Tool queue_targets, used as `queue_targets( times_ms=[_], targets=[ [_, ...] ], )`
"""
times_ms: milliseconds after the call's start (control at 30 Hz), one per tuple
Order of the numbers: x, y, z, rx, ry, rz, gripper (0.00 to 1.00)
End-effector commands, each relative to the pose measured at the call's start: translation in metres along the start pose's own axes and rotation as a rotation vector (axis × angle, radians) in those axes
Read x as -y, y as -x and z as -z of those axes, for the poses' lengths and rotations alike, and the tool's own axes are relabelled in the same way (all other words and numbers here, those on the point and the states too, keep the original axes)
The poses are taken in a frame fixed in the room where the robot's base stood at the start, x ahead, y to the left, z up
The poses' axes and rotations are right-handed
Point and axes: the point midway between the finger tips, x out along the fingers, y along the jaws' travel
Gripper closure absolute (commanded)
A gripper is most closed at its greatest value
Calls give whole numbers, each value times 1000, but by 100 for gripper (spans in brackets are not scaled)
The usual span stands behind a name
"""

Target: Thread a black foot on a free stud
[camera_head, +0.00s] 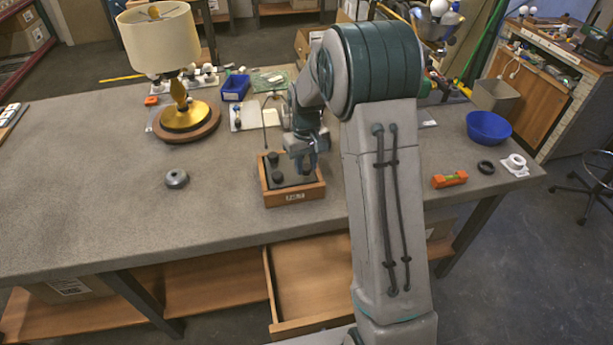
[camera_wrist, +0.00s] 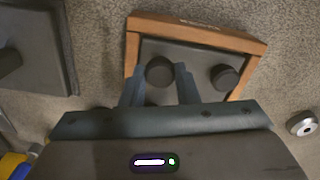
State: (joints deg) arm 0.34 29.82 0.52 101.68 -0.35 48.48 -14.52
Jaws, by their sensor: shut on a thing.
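A wooden tray (camera_head: 293,196) with a dark inner plate stands near the table's front edge in the head view; it also shows in the wrist view (camera_wrist: 133,45). Black round feet are in it: one at front left (camera_head: 277,177) and one behind it (camera_head: 273,158). My gripper (camera_head: 306,170) is over the tray's right part. In the wrist view, my gripper (camera_wrist: 159,80) is shut on a black foot (camera_wrist: 159,71), with a finger at either side. The front-left foot (camera_wrist: 224,77) is beside it, apart. I cannot make out a free stud in either view.
A grey round piece (camera_head: 177,179) lies left of the tray. A lamp (camera_head: 186,118) stands at back left. A blue bowl (camera_head: 488,128), black ring (camera_head: 486,167) and orange level (camera_head: 450,180) are at right. A dark slab (camera_wrist: 40,30) shows in the wrist view. The left front table is clear.

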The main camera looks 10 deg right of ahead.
Motion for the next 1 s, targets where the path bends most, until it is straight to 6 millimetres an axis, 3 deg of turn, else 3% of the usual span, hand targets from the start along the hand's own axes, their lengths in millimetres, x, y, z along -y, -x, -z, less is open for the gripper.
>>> queue_targets(
  times_ms=[1000],
  targets=[
    [0,-5,0,0,0,0,93]
  ],
)
